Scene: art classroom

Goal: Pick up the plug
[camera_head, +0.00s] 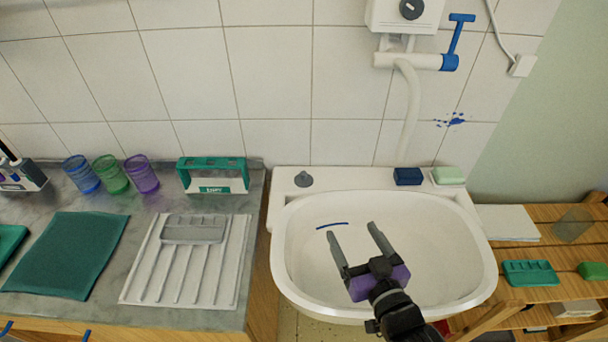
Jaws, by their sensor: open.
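A small grey plug (303,179), with a wide base and narrower top, stands on the back left ledge of the white sink (480,275). My gripper (351,230) is open, with two grey fingers spread apart and nothing between them. It is over the basin, in front of the plug and to its right, apart from it. The fingers point toward the back wall. Part of the basin is hidden behind my gripper and arm.
A blue block (408,176) and a green soap-like block (448,175) sit on the ledge's right side. A green-framed holder (213,174) and ribbed drainer (145,285) stand left; a wooden shelf (490,220) is right.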

